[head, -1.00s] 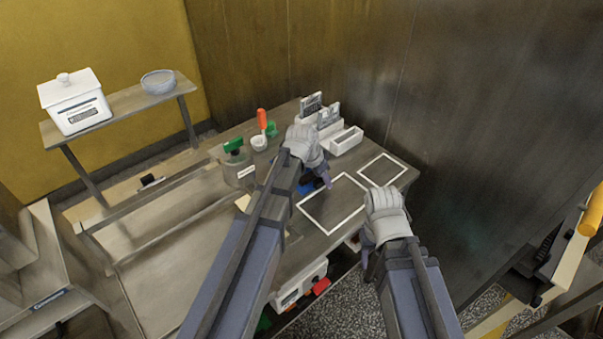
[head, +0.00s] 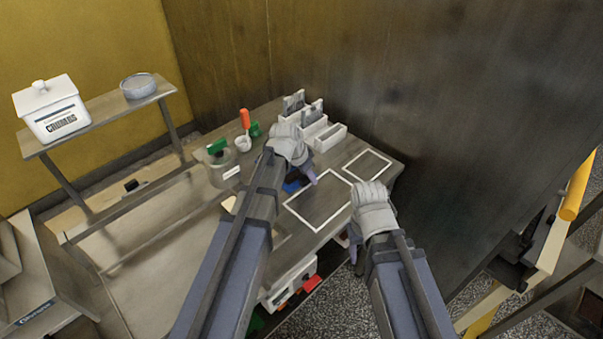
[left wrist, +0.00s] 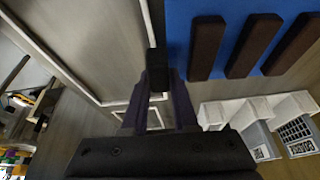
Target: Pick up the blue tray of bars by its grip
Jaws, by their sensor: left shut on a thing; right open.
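The blue tray (left wrist: 228,25) shows at the top right of the left wrist view, with several dark brown bars (left wrist: 207,48) lying on it. Its black grip (left wrist: 157,68) sits between the fingers of my left gripper (left wrist: 160,95), which is shut on it. In the head view only a small blue patch of the tray (head: 292,186) shows beneath my left gripper (head: 308,176); the hand and arm hide the rest. I cannot tell whether the tray touches the table. My right gripper (head: 354,252) is open and empty by the table's front edge.
Two white outlines, a larger one (head: 318,228) and a smaller one (head: 367,150), mark bare table areas right of the tray. White bins (head: 330,139) stand at the back. A glass jar (head: 222,170) and a white cup (head: 243,143) stand left. A dark wall rises behind.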

